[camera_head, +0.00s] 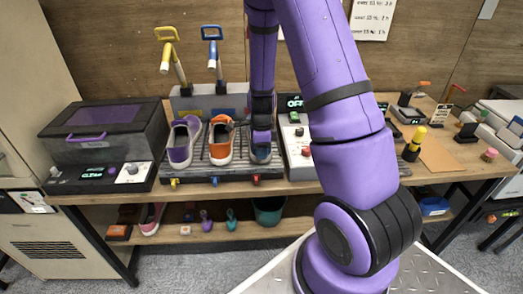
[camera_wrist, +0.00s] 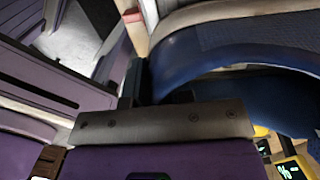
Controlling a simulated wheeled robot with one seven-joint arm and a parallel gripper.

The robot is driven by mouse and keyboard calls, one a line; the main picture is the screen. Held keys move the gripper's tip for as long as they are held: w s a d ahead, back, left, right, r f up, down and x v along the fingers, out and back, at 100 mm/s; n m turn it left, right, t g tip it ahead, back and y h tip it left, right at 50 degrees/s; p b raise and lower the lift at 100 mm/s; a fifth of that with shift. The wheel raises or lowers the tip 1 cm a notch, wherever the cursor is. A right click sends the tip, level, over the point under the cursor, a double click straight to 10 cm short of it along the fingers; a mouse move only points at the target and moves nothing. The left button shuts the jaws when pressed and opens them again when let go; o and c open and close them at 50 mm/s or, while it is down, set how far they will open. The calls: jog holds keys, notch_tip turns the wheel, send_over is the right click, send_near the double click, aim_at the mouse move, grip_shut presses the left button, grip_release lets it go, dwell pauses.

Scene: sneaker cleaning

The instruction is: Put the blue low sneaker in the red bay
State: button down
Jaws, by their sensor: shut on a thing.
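The blue low sneaker (camera_head: 261,156) is in the right-hand place of the slatted rack, in line with the red marker (camera_head: 255,178) on the rack's front edge. In the wrist view its blue collar and lining (camera_wrist: 235,40) fill the upper right. My gripper (camera_head: 261,139) is above the sneaker and shut on its upper edge. The arm and gripper hide part of the shoe. I cannot tell whether its sole rests fully on the slats.
An orange sneaker (camera_head: 221,141) stands just left of it, then a purple sneaker (camera_head: 181,143). A control box (camera_head: 297,150) is close on the right. Brush-like tools with yellow (camera_head: 166,34) and blue (camera_head: 211,33) handles stand behind. A shelf (camera_head: 180,236) below holds shoes and a bucket.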

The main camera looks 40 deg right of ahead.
jog(key=shift+f, duration=0.5)
dwell(0.4)
jog(key=c, duration=0.9)
grip_release()
jog(key=shift+r, duration=0.1)
jog(key=shift+s+a+r, duration=0.2)
jog(key=shift+s+r, duration=0.1)
jog(key=shift+r, duration=2.3)
jog(key=shift+s+a+r, duration=0.2)
jog(key=shift+s+r, duration=0.1)
jog(key=shift+r, duration=2.3)
jog(key=shift+s+a+r, duration=0.2)
jog(key=shift+s+r, duration=0.1)
jog(key=shift+r, duration=2.3)
